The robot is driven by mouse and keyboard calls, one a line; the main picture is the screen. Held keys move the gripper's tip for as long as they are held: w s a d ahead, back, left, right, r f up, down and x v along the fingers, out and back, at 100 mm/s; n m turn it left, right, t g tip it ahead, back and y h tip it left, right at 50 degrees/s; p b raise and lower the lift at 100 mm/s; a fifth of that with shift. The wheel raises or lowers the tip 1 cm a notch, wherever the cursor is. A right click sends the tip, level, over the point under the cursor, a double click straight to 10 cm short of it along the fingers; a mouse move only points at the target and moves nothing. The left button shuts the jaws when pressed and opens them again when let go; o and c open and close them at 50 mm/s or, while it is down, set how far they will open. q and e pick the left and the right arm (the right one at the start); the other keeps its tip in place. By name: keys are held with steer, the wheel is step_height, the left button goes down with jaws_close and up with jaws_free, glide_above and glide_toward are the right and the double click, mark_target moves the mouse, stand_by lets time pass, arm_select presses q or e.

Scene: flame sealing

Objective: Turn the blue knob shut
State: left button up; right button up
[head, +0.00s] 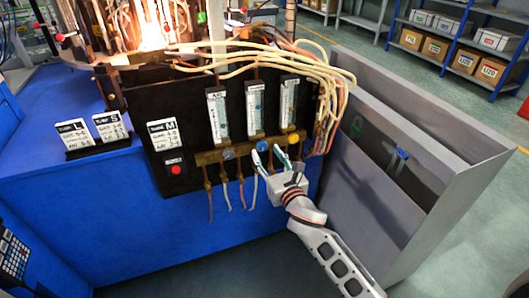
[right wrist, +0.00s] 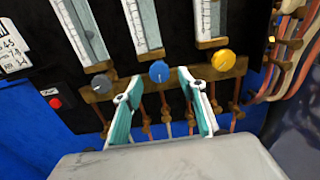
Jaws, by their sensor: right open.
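The blue knob (head: 262,146) is on the brass manifold (head: 212,158) below the middle flow tube, between a grey knob and a yellow knob. In the right wrist view the blue knob (right wrist: 159,71) shows just beyond and between my right fingertips. My right gripper (head: 267,155) is open in front of the manifold, its teal-padded fingers pointing at the panel. In the right wrist view its fingers (right wrist: 158,84) are spread apart with nothing between the pads; whether the tips flank the knob in depth is unclear. My left gripper is not in view.
The grey knob (right wrist: 102,83) and yellow knob (right wrist: 223,60) sit close on either side. Hoses hang below the manifold. A red button (head: 176,170) is at left on the black panel. A large grey open cabinet (head: 430,220) stands right of my right arm.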

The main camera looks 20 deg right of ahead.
steer(key=shift+w+f, duration=0.1)
steer(key=shift+w, duration=0.7)
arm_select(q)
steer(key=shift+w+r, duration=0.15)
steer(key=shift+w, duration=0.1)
arm_select(e)
steer(key=shift+w+a, duration=0.1)
steer(key=shift+w, duration=0.15)
steer(key=c, duration=1.1)
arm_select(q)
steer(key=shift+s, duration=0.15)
arm_select(e)
steer(key=shift+m, duration=0.3)
